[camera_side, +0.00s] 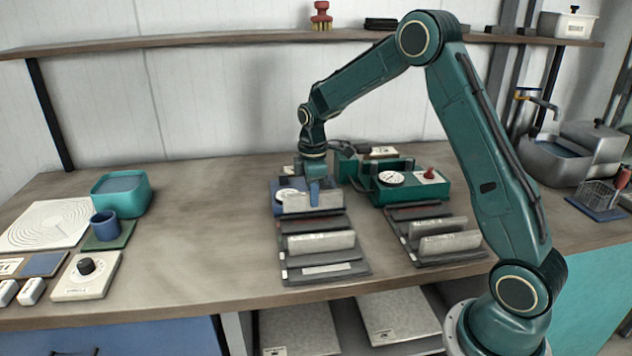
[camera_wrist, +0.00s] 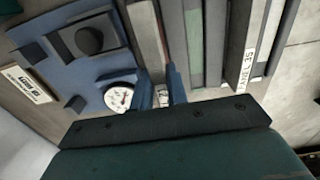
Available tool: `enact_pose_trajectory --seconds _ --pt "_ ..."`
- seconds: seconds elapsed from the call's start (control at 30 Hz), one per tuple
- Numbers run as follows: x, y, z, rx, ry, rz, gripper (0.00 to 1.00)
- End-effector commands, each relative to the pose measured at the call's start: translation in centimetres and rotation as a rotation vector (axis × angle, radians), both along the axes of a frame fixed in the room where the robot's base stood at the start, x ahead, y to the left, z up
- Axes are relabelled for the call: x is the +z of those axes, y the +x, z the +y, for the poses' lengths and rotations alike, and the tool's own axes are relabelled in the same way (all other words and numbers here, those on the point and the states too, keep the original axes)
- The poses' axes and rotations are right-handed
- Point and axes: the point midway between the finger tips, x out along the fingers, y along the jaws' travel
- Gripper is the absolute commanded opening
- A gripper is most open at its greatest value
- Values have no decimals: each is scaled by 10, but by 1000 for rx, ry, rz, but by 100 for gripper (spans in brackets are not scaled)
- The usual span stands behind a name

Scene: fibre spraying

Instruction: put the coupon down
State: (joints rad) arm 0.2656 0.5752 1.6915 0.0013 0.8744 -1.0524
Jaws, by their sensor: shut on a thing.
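My gripper (camera_side: 314,190) points down over the blue gauge unit (camera_side: 279,186) at the back end of the left rack. It is shut on a pale grey coupon (camera_side: 297,204), which stands on edge at the unit's front. In the wrist view my two blue fingers (camera_wrist: 163,88) pinch the coupon (camera_wrist: 162,97), and only a small labelled part shows between them. The blue unit (camera_wrist: 66,62) with its dial and black knob lies to their left. I cannot tell whether the coupon's lower edge touches anything.
The left rack (camera_side: 345,272) holds a coupon upright in front of my gripper. The right rack (camera_side: 462,258) holds more. A green gauge unit (camera_side: 420,192) with a red knob stands to the right. The bench between the left rack and the teal tub (camera_side: 122,198) is clear.

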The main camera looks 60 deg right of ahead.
Motion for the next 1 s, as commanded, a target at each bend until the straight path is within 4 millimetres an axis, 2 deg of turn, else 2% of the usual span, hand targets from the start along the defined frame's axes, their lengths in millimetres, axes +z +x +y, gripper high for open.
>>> enact_pose_trajectory --seconds 0.3,0.87,0.9,0.97,1.0 --pt "-34 -1 0 0 1 4 0" --pt "-41 0 0 0 0 0 0" --pt "-41 0 0 0 0 1 23" --pt "-41 0 0 0 0 1 35" --pt "-41 0 0 0 0 1 37"
